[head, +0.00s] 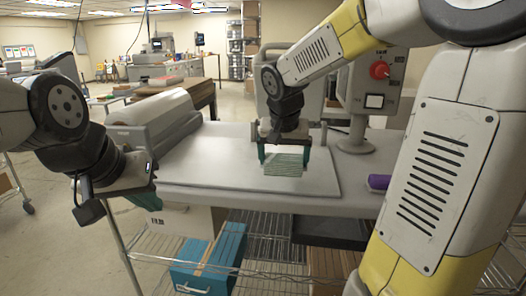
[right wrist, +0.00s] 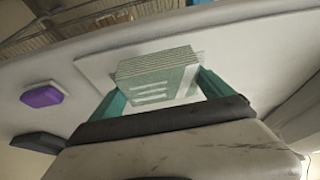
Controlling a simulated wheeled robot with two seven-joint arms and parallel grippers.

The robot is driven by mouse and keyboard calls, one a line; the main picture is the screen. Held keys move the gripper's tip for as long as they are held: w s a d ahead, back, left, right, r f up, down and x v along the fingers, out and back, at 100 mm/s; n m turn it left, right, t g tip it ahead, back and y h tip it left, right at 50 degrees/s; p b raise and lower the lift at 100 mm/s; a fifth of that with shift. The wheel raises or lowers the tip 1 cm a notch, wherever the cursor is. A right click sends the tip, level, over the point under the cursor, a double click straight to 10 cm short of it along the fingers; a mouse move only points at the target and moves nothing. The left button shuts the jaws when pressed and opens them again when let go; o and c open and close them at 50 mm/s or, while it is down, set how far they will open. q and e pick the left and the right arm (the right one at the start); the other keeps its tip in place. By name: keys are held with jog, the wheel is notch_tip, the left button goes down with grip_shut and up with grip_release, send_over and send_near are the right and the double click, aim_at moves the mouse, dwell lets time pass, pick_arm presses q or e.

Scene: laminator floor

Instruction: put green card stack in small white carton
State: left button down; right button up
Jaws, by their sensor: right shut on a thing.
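The green card stack (head: 284,163) is a pale green block of layered cards. My right gripper (head: 284,153) is shut on it over the grey table plate (head: 215,165). In the right wrist view the stack (right wrist: 157,75) sits between the teal fingers of the right gripper (right wrist: 158,88), white stripes on its face. I cannot tell whether it touches the plate. A white box (head: 188,220) with black marks shows below the table's front edge; it may be the small white carton, and its top is hidden. My left gripper (head: 115,203) is open and empty left of the table.
A grey roller machine (head: 152,125) stands at the table's left end. A purple object (head: 379,182) lies at the right; it also shows in the right wrist view (right wrist: 42,96). A blue box (head: 205,262) is on the wire shelf below. A control panel with a red button (head: 379,70) stands behind.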

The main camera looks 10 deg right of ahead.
jog(key=w+d, duration=0.1)
jog(key=w, duration=0.4)
jog(key=w+d+f, duration=0.1)
jog(key=w+d, duration=0.1)
jog(key=w, duration=0.3)
jog(key=w+d, duration=0.1)
jog(key=w, duration=0.4)
jog(key=shift+w+d+f, duration=0.15)
jog(key=shift+d+f, duration=0.05)
jog(key=shift+d, duration=0.05)
jog(key=shift+w+f, duration=0.15)
jog(key=shift+f, duration=1.6)
jog(key=shift+f, duration=0.1)
jog(key=o, duration=1.3)
jog(key=shift+f, duration=0.1)
jog(key=shift+c, duration=0.2)
